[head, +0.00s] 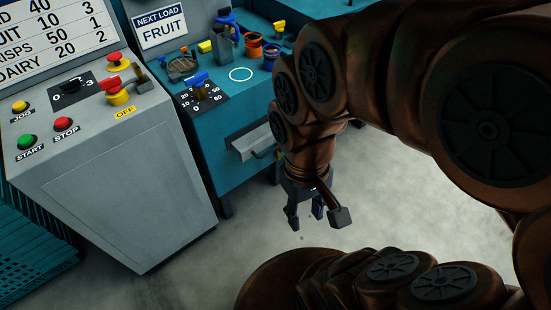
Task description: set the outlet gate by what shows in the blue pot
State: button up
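A blue pot (271,58) stands on the teal bench, beside a pot with an orange-red rim (253,45). The blue pot is small in view, and I cannot tell clearly what shows in it. A blue-handled lever (197,79) stands on a dark marked plate (206,97) at the bench's front; no label shows whether this is the outlet gate, and its setting is too small to read. My gripper (306,218) hangs over the floor in front of the bench, pointing down. Its fingers are apart with nothing between them, and it touches nothing.
A grey console (125,170) at left has START, STOP and JOG buttons, a dial and an OFF label. A sign (160,25) reads NEXT LOAD FRUIT. The bench (215,140) also bears a dark tray, a yellow item and a white ring. Open floor (230,240) lies in front.

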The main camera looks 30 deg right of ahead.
aim_at(249, 146)
jog(key=u, duration=1.05)
jog(key=i, duration=0.5)
jog(key=z, duration=0.6)
